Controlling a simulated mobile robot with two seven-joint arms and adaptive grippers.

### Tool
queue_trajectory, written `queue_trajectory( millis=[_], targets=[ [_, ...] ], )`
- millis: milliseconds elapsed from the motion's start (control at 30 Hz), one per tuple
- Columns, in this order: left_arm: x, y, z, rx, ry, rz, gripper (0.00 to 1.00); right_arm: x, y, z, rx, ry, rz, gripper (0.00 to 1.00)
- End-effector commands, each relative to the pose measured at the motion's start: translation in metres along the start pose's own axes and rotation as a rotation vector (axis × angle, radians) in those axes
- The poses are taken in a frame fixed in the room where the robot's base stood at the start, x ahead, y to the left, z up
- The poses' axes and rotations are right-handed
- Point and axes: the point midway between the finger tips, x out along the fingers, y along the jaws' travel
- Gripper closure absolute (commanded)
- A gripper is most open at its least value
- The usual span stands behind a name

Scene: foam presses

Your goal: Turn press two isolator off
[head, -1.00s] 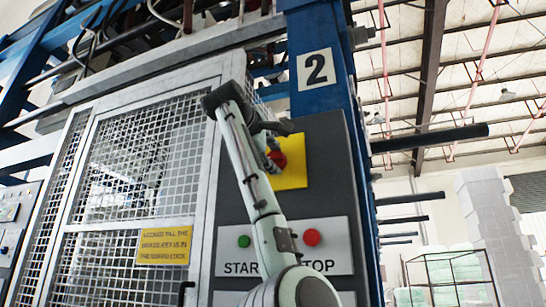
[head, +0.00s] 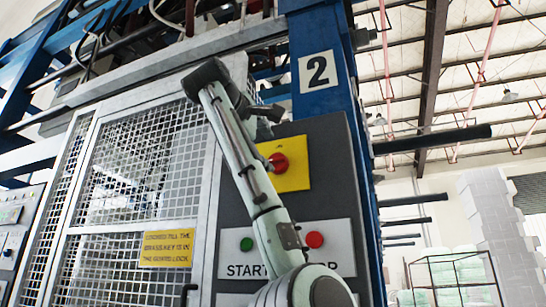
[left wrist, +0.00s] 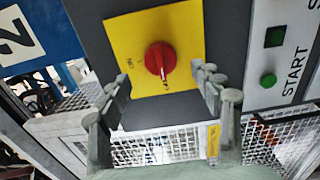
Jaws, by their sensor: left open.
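The isolator is a red rotary knob (head: 279,163) on a yellow plate (head: 296,180), on the grey control panel below the number 2 sign (head: 318,70). My left gripper (head: 268,113) is above and left of the knob in the head view, clear of it. In the left wrist view the red knob (left wrist: 160,58) lies ahead between the spread fingers of the left gripper (left wrist: 161,78), which are open and empty. Small lettering beside the knob looks like ON; a pale mark shows at the knob's lower edge. My right gripper is out of view.
Below the plate are a green START button (head: 246,244) and a red STOP button (head: 314,240). A mesh guard door (head: 150,160) with a yellow notice (head: 166,248) stands left of the panel. Black bars (head: 435,138) stick out to the right of the blue post.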

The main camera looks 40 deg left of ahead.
Motion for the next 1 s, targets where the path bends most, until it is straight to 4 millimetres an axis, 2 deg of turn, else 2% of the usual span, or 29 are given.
queue_trajectory(
  millis=[33,200,400,800,1000],
  targets=[
    [-0.013,0.001,0.0,-0.001,0.0,0.004,0.35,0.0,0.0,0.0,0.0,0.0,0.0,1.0],
    [-0.042,0.001,0.0,-0.001,-0.001,0.002,0.35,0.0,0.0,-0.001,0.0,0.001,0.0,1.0],
    [-0.059,0.0,0.0,0.0,0.0,0.0,0.35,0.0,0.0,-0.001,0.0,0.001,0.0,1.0],
    [-0.06,0.0,0.0,0.0,0.0,-0.001,0.35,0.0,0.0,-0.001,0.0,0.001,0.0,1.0],
    [-0.04,-0.002,0.0,0.001,-0.001,-0.005,0.35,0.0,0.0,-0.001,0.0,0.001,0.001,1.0]
  ],
)
